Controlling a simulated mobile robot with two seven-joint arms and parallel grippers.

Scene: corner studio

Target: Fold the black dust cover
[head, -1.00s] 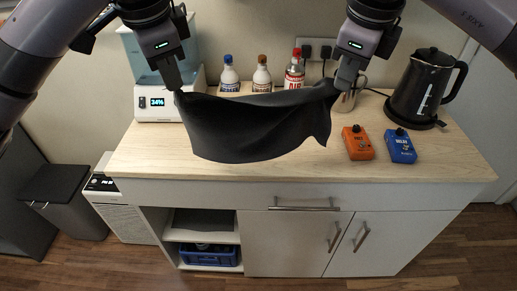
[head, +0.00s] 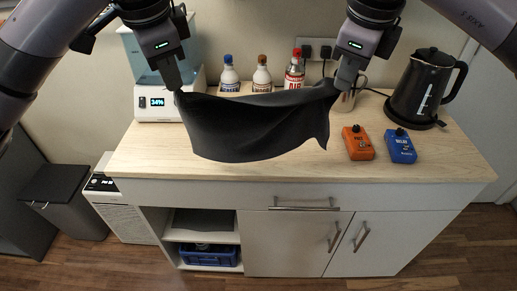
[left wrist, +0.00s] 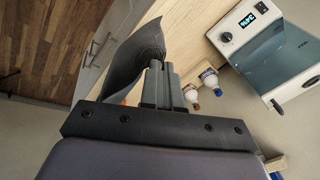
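The black dust cover (head: 250,132) hangs in the air between my two grippers in the head view, sagging in the middle above the wooden counter top. My left gripper (head: 177,88) is shut on its upper left corner. My right gripper (head: 339,86) is shut on its upper right corner. In the left wrist view, the cover (left wrist: 132,62) spreads away from the left fingertips (left wrist: 157,68). Whether its lower edge touches the counter cannot be told.
The counter top (head: 270,178) is bare in front. A humidifier-like machine (head: 158,104) stands at left, bottles (head: 262,76) and a mug (head: 348,98) behind the cover. Orange (head: 357,143) and blue (head: 400,146) pedals and a black kettle (head: 420,90) stand at right.

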